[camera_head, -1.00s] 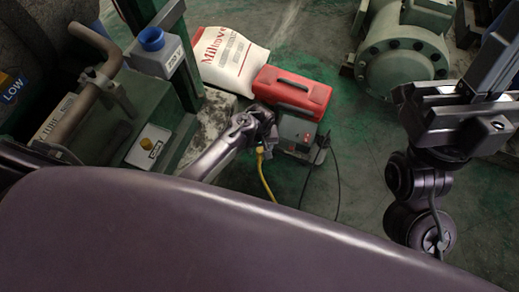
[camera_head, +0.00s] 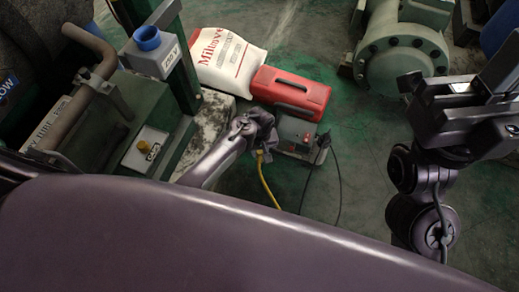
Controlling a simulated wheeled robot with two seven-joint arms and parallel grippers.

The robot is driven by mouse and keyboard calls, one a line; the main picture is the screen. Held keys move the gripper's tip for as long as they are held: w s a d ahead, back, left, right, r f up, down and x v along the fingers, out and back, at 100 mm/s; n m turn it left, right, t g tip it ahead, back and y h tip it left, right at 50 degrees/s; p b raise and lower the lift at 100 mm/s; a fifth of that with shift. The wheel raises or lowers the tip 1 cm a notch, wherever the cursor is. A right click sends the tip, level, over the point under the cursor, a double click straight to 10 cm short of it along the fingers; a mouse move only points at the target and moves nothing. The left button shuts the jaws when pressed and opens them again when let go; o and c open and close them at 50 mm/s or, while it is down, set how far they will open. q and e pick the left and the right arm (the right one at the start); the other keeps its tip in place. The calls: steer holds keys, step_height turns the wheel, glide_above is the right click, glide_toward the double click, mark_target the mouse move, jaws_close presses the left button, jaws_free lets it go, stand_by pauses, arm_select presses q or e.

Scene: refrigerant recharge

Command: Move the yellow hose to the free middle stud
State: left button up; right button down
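The yellow hose (camera_head: 267,184) hangs down from beside my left gripper (camera_head: 262,128) and runs out of sight behind my own body. The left gripper is at the left side of a small grey unit (camera_head: 296,132) on the floor. Its fingers are too small and dark to tell whether they are open or shut, or whether they hold the hose end. The studs cannot be made out. My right gripper (camera_head: 470,98) is high at the right edge, away from the unit; its finger gap is not clear.
A red toolbox (camera_head: 291,91) and a white sack (camera_head: 227,58) lie behind the unit. A black cable (camera_head: 338,183) loops on the floor to its right. A large grey-green flanged pump (camera_head: 402,48) stands at back right.

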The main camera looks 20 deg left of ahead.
arm_select(q)
steer(key=c, duration=0.3)
steer(key=shift+c, duration=0.2)
steer(key=shift+r+n+p, duration=0.15)
steer(key=shift+n+p, duration=0.3)
steer(key=shift+n, duration=0.05)
steer(key=shift+n+p, duration=0.4)
steer(key=shift+n, duration=0.9)
steer(key=shift+f, duration=0.2)
